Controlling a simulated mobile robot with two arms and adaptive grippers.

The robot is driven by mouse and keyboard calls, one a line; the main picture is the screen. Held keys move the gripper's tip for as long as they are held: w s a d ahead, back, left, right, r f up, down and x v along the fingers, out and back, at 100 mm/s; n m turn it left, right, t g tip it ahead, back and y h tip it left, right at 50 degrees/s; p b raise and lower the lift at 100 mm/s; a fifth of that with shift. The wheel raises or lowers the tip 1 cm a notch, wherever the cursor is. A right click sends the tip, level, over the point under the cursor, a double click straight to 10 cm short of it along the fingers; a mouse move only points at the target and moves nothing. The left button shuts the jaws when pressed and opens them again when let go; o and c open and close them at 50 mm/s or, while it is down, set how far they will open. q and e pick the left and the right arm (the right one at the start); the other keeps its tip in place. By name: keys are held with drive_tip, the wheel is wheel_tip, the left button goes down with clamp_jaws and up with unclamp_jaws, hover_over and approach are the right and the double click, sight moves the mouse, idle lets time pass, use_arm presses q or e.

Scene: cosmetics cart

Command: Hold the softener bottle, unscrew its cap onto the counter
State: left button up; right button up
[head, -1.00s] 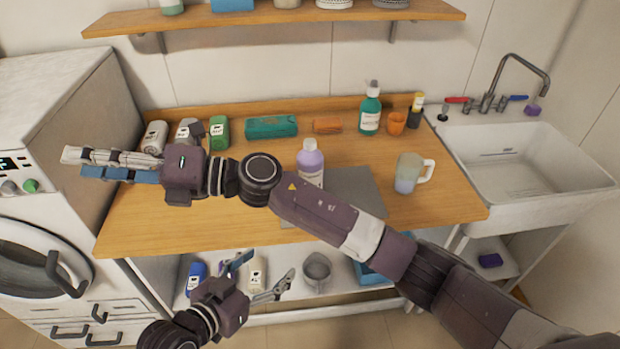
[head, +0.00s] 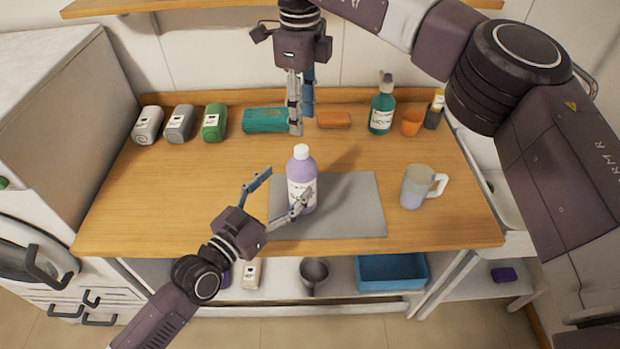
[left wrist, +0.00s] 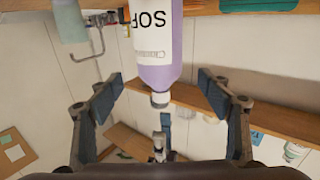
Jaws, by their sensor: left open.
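The softener bottle (head: 304,170) is lavender with a white label and stands upright on the grey mat (head: 350,210). Its white cap (head: 301,151) is on. The bottle also shows upside down in the left wrist view (left wrist: 156,72), its label partly reading "SOF". My left gripper (head: 288,184) is open at the bottle; one finger overlaps the bottle's front and the other is to its left. In the left wrist view the bottle lies between the spread fingers. My right gripper (head: 300,122) points down above and behind the cap, apart from it; its finger gap is unclear.
A mug (head: 415,187) stands right of the mat. A teal box (head: 266,120), an orange block (head: 334,120), a green pump bottle (head: 382,107) and an orange cup (head: 411,123) line the back. Counter (head: 160,200) left of the bottle is clear.

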sight(302, 166)
use_arm(q)
drive_tip(key=shift+w+d+r, duration=0.15)
drive_tip(key=shift+w, duration=0.15)
use_arm(e)
drive_tip(key=shift+s+a+r, duration=0.1)
drive_tip(key=shift+s+a, duration=0.1)
drive_tip(key=shift+s, duration=0.05)
use_arm(q)
drive_tip(key=x, duration=0.6)
drive_tip(key=shift+d, duration=0.15)
use_arm(e)
drive_tip(key=shift+w+d, duration=0.1)
drive_tip(key=shift+w, duration=0.05)
drive_tip(key=shift+s+a, duration=0.2)
use_arm(q)
drive_tip(key=shift+c, duration=0.6)
